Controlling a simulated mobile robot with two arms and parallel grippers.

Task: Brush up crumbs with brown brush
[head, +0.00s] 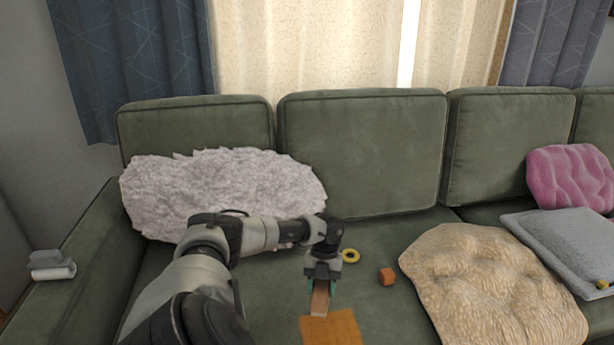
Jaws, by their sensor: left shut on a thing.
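My left gripper (320,287) points down over the green sofa seat and is shut on the handle of the brown brush (331,327). The brush has a wide orange-brown head that runs off the bottom edge of the head view. Small pieces lie on the seat beyond the brush: a yellow ring (350,256) just right of my gripper and an orange-brown cube (387,276) further right. I cannot tell whether the brush head touches the seat. My right gripper is not in view.
A fluffy grey pillow (225,185) leans at the back left. A beige cushion (490,285) lies to the right, with a grey cushion (565,245) and a pink pillow (570,177) beyond. A grey-white object (51,265) sits on the left armrest. A small yellow piece (602,284) is at the right edge.

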